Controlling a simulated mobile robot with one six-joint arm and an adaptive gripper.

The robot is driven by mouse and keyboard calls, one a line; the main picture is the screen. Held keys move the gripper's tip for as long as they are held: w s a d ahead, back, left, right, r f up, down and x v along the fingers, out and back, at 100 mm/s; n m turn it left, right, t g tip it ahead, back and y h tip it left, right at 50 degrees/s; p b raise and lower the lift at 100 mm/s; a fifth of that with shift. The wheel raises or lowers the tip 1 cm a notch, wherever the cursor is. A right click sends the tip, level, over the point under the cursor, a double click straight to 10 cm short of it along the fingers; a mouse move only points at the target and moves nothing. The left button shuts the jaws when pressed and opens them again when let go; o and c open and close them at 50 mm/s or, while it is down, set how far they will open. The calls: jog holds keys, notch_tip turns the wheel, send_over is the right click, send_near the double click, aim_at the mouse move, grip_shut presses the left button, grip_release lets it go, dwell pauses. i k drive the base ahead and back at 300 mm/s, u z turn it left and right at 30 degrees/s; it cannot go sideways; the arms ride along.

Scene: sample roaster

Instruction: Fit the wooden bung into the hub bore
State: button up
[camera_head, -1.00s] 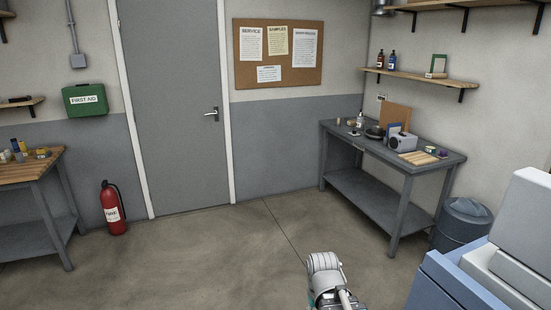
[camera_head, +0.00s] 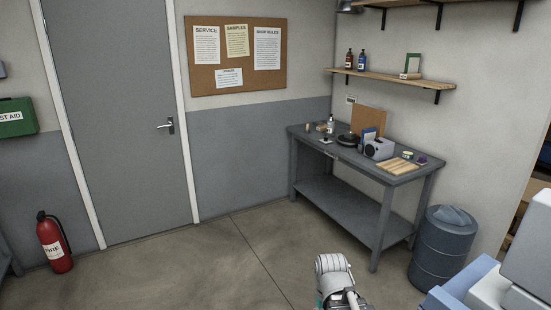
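Small items stand on the grey workbench (camera_head: 372,166) against the right wall. Small tan pieces (camera_head: 321,128) lie near its back left corner; I cannot tell whether one is the wooden bung. A dark round object (camera_head: 347,140) sits near the middle of the top; it is too small here to tell whether it has the hub bore. Part of my arm shows at the bottom centre, well in front of the bench. My gripper itself is not in view.
A grey bin (camera_head: 444,248) stands right of the bench. Blue and pale grey equipment (camera_head: 480,285) fills the lower right corner. A red fire extinguisher (camera_head: 54,243) is by the grey door (camera_head: 125,120). The floor (camera_head: 190,270) before the bench is clear.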

aim_at(350, 135)
jog(key=z, duration=0.25)
jog(key=i, duration=3.8)
jog(key=u, duration=0.1)
